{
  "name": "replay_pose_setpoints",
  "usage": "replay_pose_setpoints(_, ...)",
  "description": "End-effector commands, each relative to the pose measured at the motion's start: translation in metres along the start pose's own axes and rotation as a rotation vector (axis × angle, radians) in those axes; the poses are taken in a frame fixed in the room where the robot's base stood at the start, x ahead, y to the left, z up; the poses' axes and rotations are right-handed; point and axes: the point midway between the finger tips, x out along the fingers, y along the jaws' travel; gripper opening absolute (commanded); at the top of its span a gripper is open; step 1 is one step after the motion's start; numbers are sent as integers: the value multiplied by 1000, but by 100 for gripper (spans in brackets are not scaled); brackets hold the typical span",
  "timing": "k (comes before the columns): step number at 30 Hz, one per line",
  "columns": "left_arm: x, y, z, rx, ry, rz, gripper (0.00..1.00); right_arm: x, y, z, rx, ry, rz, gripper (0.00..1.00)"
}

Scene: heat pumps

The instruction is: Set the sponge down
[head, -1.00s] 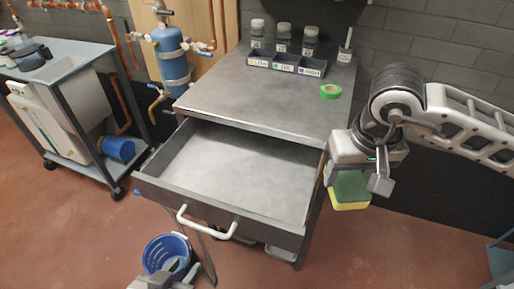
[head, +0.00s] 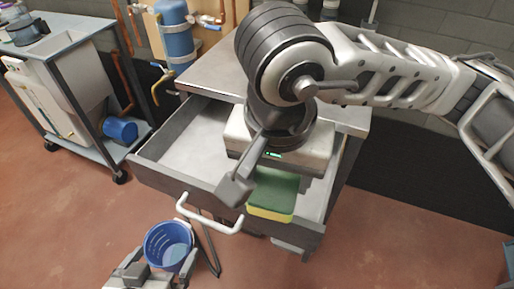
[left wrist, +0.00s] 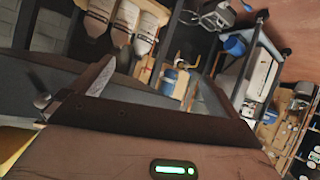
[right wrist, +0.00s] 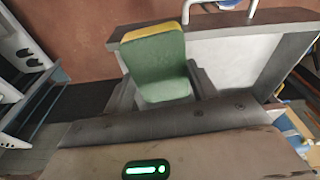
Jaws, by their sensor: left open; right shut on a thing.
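The sponge (head: 273,194), green on top with a yellow layer below, is gripped by my right gripper (head: 266,188). In the head view it appears over the right front part of the open drawer (head: 190,152). In the right wrist view the sponge (right wrist: 157,68) stands between the two fingers (right wrist: 162,88), with the drawer's pale inside and front wall behind it. I cannot tell its exact height above the drawer floor. My left gripper (head: 150,279) is open and empty at the lower edge of the head view, near the blue bucket.
The drawer's white handle (head: 209,216) juts out at the front. A blue bucket (head: 168,245) is below it. The drawer's left part is clear. A trolley (head: 83,38) stands at the left. My right arm hides much of the tabletop (head: 215,72).

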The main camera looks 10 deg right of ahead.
Motion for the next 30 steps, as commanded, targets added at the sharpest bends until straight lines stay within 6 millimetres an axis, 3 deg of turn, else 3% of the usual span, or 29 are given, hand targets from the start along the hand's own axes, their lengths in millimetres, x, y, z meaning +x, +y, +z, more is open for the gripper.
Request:
replay_pose_setpoints(3, 2, 1, 3, -7, 12, 5, 100, 0, -1, 16, 66, 2, 9, 37)
replay_pose_setpoints(7, 0, 2, 3, -13, 15, 8, 100, 2, -1, 13, 107, -3, 17, 37)
replay_pose_setpoints(18, 2, 1, 7, -11, 15, 7, 100, 55, -12, -65, 115, -7, 21, 37)
replay_pose_setpoints(24, 2, 2, 5, -10, 19, 7, 100, 92, -16, -87, 110, -4, 19, 37)
replay_pose_setpoints(30, 2, 2, 4, -10, 21, 7, 100, 107, -19, -96, 108, -2, 17, 37)
